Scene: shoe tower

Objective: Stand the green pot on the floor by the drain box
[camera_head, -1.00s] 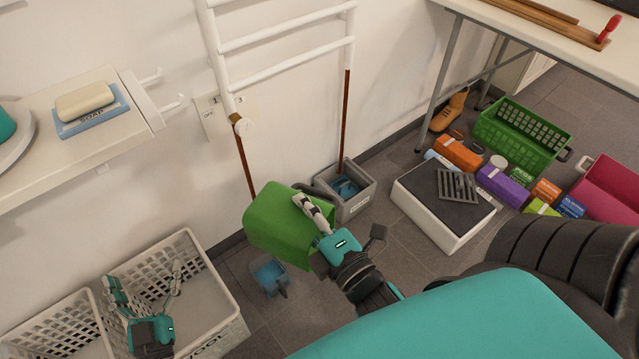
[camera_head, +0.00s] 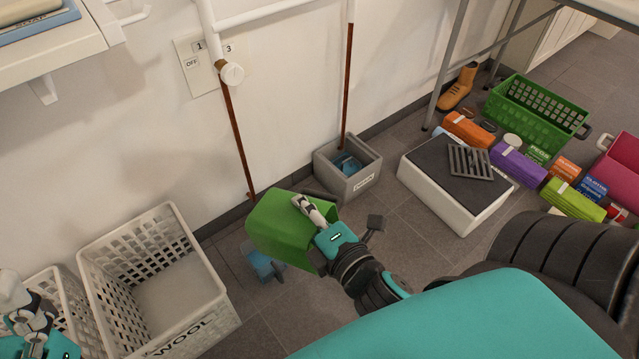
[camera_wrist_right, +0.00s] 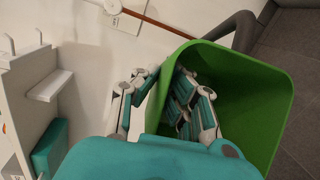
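The green pot (camera_head: 277,228) is in my right gripper (camera_head: 312,212), left of and nearer than the grey drain box (camera_head: 349,184) in the head view. In the right wrist view the pot (camera_wrist_right: 262,95) shows its open mouth. One finger set is inside it and the other outside, with the pot's wall between them. The head view does not show clearly whether the pot touches the floor. The drain box stands by the wall, with blue contents. My left gripper (camera_head: 28,322) is at the bottom left edge, partly cut off; its opening is unclear.
A blue object (camera_head: 262,264) lies on the floor, partly hidden by the pot. A white basket (camera_head: 190,322) marked WOOL stands at left. A white step with a dark top (camera_head: 432,165) stands right of the drain box. Brown pipes (camera_head: 238,140) run down the wall.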

